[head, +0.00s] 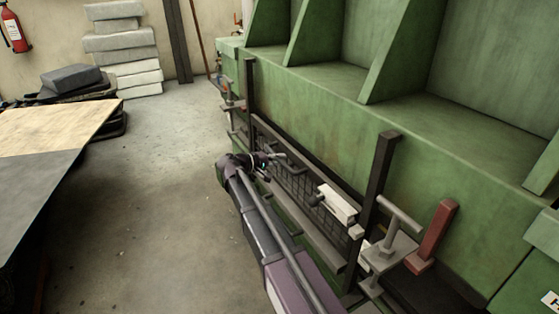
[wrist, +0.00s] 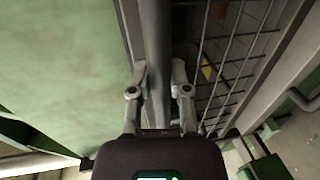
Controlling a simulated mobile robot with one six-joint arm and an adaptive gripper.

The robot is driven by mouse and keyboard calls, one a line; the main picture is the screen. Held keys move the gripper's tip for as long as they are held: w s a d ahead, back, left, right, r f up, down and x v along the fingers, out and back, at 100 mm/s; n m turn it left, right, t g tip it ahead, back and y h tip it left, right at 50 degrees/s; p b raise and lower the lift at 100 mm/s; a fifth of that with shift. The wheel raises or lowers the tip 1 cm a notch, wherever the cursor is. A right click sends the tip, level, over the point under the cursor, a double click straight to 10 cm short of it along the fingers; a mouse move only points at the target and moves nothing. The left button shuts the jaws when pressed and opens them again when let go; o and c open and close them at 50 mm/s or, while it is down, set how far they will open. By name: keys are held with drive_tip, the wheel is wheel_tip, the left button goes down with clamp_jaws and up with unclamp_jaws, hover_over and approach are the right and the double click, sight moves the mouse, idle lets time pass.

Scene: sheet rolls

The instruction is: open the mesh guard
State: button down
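The mesh guard (head: 290,178) is a dark wire grid in a frame, low on the front of the green machine between two dark posts. In the wrist view its wire grid (wrist: 232,65) is to the right of a grey bar (wrist: 155,45). My gripper (head: 277,161) is at the guard's upper edge, toward its far end. In the wrist view my gripper's fingers (wrist: 160,72) are on either side of the grey bar and look closed against it. The exact contact at the fingertips is hard to see.
The green machine (head: 330,95) fills the right side. The near post (head: 379,185), a grey T-handle (head: 390,240) and a red lever (head: 435,232) stick out nearby. A table (head: 50,125) stands at left. The concrete floor (head: 150,200) between is clear.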

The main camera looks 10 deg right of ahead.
drive_tip(key=shift+r, duration=0.1)
wheel_tip(320, 180, up, 20)
drive_tip(key=p, duration=2)
drive_tip(key=c, duration=0.6)
unclamp_jaws()
drive_tip(key=shift+o, duration=0.2)
